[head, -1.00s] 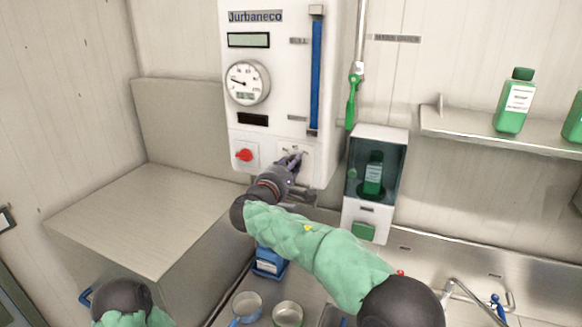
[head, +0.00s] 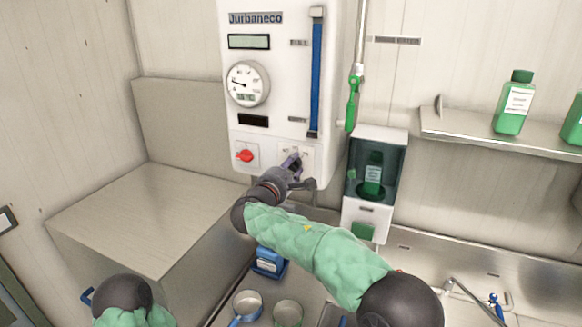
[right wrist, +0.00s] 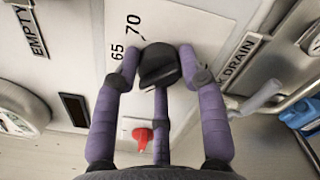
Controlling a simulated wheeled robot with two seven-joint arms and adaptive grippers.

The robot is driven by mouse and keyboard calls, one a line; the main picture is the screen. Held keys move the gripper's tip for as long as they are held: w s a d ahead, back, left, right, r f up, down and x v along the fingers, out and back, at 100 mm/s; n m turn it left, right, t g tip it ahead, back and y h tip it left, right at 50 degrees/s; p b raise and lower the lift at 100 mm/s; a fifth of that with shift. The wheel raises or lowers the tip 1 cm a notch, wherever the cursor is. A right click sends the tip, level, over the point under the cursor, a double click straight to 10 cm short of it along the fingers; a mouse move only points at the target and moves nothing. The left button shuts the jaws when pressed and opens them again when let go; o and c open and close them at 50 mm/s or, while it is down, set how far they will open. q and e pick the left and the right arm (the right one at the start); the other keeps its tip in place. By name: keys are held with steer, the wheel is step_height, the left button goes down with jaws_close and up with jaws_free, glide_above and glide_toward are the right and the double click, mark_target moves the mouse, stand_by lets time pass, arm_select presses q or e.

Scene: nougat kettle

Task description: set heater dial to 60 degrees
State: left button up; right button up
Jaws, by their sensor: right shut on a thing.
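The heater dial shows in the right wrist view as a dark round knob (right wrist: 159,68) on a white panel, with the printed numbers 65 and 70 beside it. I cannot tell exactly where its pointer stands. My right gripper (right wrist: 158,75) is shut on the dial, its purple fingers around the knob. In the head view my right gripper (head: 292,166) is at the lower right of the white heater cabinet (head: 272,95) and hides most of the dial. My left arm shows only in part at the lower left; its gripper is out of view.
A red switch (head: 244,156) sits left of the dial. A round gauge (head: 247,84) and blue level tube (head: 316,75) are above. A green-handled lever (head: 353,100) and a dispenser (head: 374,180) stand to the right.

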steer(key=shift+a+f, duration=0.1)
steer(key=shift+f, duration=0.15)
steer(key=o, duration=0.9)
steer(key=shift+o, duration=1.1)
steer(key=shift+w, duration=0.1)
steer(key=shift+r, duration=0.15)
steer(key=v, duration=1.2)
